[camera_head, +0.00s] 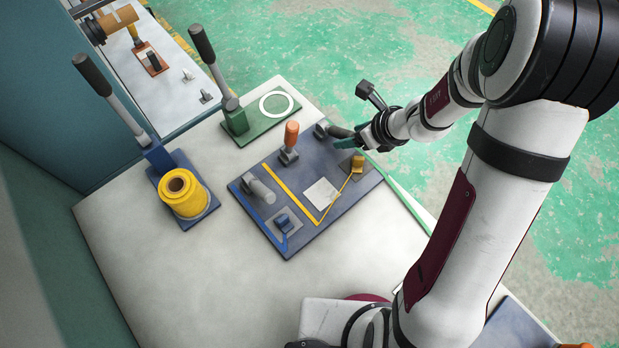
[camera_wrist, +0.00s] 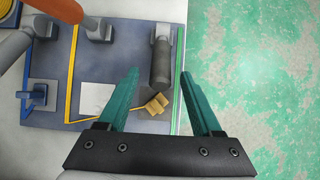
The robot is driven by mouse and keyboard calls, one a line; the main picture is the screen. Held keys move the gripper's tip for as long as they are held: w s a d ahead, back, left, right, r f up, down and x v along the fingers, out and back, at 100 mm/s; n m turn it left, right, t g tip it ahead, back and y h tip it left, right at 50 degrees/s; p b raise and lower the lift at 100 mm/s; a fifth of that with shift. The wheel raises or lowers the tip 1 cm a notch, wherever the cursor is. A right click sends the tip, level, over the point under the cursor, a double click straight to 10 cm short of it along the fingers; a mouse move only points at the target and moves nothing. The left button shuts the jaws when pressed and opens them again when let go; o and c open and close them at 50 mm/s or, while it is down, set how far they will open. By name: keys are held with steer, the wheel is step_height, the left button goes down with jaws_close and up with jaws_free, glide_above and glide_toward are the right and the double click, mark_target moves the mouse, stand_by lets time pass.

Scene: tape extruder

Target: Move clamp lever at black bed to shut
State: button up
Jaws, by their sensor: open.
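A dark-handled lever (camera_head: 337,131) stands at the far right corner of the dark blue-grey board (camera_head: 305,235). I take it for the clamp lever, but no label or black bed can be read. In the wrist view its thick dark handle (camera_wrist: 161,62) points toward me from a grey mount. My gripper (camera_head: 350,142) is at this handle. In the wrist view my gripper (camera_wrist: 159,74) is open, with a green finger on each side of the handle's near end. Gaps show on both sides. I cannot tell the height between fingers and handle.
An orange-handled lever (camera_head: 291,135), a grey-handled lever (camera_head: 262,190), a blue switch (camera_head: 283,222) and a yellow block (camera_head: 357,163) share the board. A green plate (camera_head: 262,110) with a tall lever and a yellow roll (camera_head: 184,192) stand behind and left. The front-left table is clear.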

steer(key=v, duration=0.6)
steer(key=shift+r, duration=0.1)
steer(key=v, duration=1.5)
steer(key=s+a+f+n+g+h, duration=0.1)
steer(key=s+a+n+g, duration=0.1)
steer(key=s+n, duration=0.7)
steer(key=s+a+f+n+g+h, duration=0.2)
steer(key=s+a+n, duration=0.3)
steer(key=s+n, duration=0.4)
steer(key=n+g, duration=0.1)
steer(key=n, duration=0.2)
steer(key=shift+s+a+f+n, duration=0.2)
steer(key=shift+s+f+n, duration=0.05)
steer(key=shift+f+n, duration=0.05)
steer(key=shift+o, duration=0.3)
